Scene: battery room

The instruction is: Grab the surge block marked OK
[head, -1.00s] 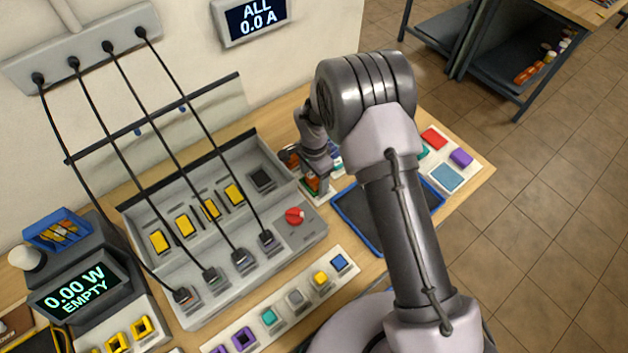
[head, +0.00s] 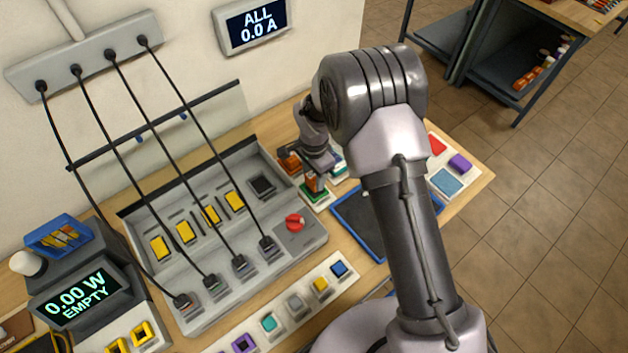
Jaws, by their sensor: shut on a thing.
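My gripper (head: 314,171) points down behind the grey panel's right end, partly hidden by its own wrist. It is shut on a small orange-brown block (head: 314,184), just above a green piece (head: 314,195) on a pale board. I cannot tell whether the block touches the green piece. Another orange-brown piece (head: 288,162) shows just left of the gripper. No OK mark is readable on any of these at this size.
The grey panel (head: 313,238) has yellow blocks, plugged cables and a red knob (head: 294,222). A blue-rimmed dark tray (head: 352,222) lies partly under my arm. A board with red, purple and blue pieces (head: 446,182) is at right. A strip of coloured pieces (head: 295,305) lies in front.

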